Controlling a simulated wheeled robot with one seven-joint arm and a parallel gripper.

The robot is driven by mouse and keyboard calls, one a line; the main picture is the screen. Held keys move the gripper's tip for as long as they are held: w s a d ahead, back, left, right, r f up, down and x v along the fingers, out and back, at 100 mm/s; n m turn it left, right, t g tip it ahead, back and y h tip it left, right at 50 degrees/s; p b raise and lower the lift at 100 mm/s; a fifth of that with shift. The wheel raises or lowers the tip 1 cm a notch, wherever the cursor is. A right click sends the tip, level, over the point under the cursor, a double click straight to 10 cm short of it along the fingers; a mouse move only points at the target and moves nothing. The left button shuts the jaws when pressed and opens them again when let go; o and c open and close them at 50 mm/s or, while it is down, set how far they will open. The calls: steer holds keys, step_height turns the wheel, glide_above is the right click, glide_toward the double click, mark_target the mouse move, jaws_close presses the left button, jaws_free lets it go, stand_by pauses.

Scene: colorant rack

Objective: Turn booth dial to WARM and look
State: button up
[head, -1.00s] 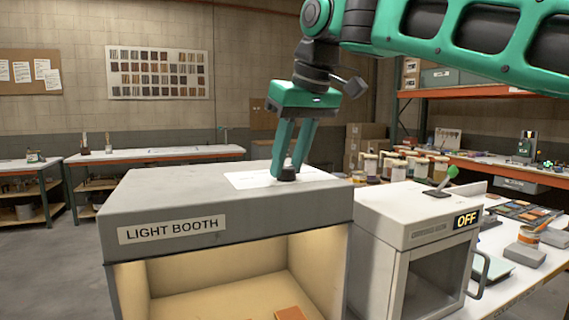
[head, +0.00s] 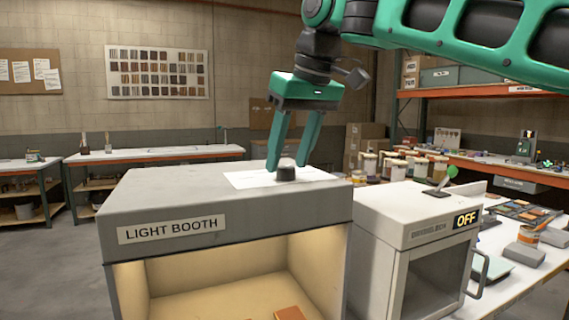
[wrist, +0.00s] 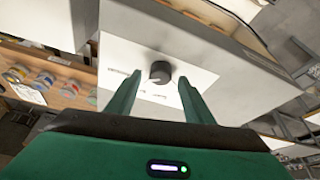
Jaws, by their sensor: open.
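The light booth (head: 225,208) is a grey box with a lit, warm-toned interior. Its black dial (head: 286,169) sits on a white label plate (head: 240,180) on top. In the wrist view the dial (wrist: 160,72) stands beyond and between my fingertips, with small print around it too blurred to read. My gripper (head: 292,170) is open above the booth top, fingers pointing down, one to each side of the dial and not touching it. The wrist view also shows my gripper (wrist: 162,80) with the fingers spread apart. A brown-orange panel (head: 290,313) lies inside the booth.
Right of the booth stands a white cabinet (head: 400,225) with an OFF display (head: 466,219) and a green-knobbed lever (head: 452,172) on top. Several jars (head: 400,165) stand behind. The air above the booth top is clear around my gripper.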

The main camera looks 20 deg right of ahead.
steer(key=v, duration=0.9)
steer(key=shift+s+r, duration=0.1)
steer(key=shift+s, duration=0.1)
